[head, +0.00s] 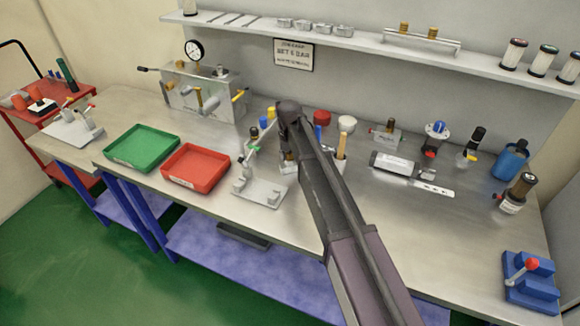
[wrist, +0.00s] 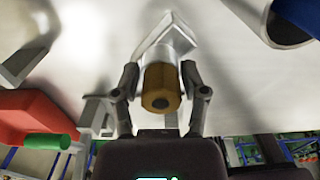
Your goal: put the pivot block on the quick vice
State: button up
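The blue vice (head: 530,280) with a red-ball lever stands at the bench's right front corner; I take it for the quick vice. In the wrist view, a brass cylinder (wrist: 161,88) with a dark hole rises from a pale grey metal body (wrist: 168,42); it may be the pivot block. My gripper (wrist: 161,75) has one finger on each side of the brass cylinder. I cannot tell whether both fingers touch it. In the head view my arm hides most of the gripper and of the piece below it.
A toggle clamp (head: 262,190) stands close left of my gripper, beside the red tray (head: 195,182) and green tray (head: 120,160). A grey cylinder (head: 395,163) lies right of my arm. A blue bottle (head: 510,160) stands farther right. The front right bench top is mostly clear.

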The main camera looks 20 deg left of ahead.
grip_shut()
jog(key=shift+r, duration=0.15)
jog(key=shift+r+p, duration=1.75)
jog(key=shift+p, duration=0.1)
jog(key=s+d+r+p, duration=0.1)
jog(key=s+d, duration=0.8)
jog(key=s, duration=0.4)
jog(key=shift+d, duration=0.15)
jog(key=shift+r, duration=0.1)
